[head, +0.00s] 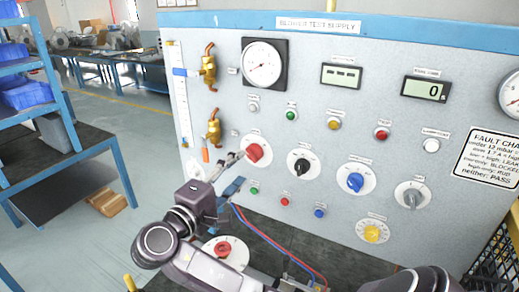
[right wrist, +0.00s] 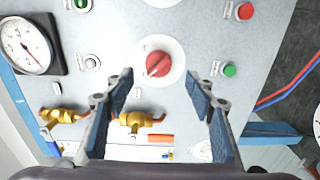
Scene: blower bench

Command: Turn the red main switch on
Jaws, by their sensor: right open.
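The red main switch (head: 255,152) is a red rotary knob on a white round plate, on the left part of the grey panel. In the right wrist view the red knob (right wrist: 158,64) lies ahead of the fingertips, near the middle of the gap. My right gripper (head: 232,162) is just left of the knob in the head view. In the wrist view my right gripper (right wrist: 161,86) is open and empty, its two fingers apart and not closed on the knob. The knob's markings are too small to read. My left gripper is not in view.
Black (head: 301,163), blue (head: 355,180) and grey (head: 411,195) knobs sit to the right. Brass valves (head: 209,68) are up left. A blue shelf (head: 60,120) stands left.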

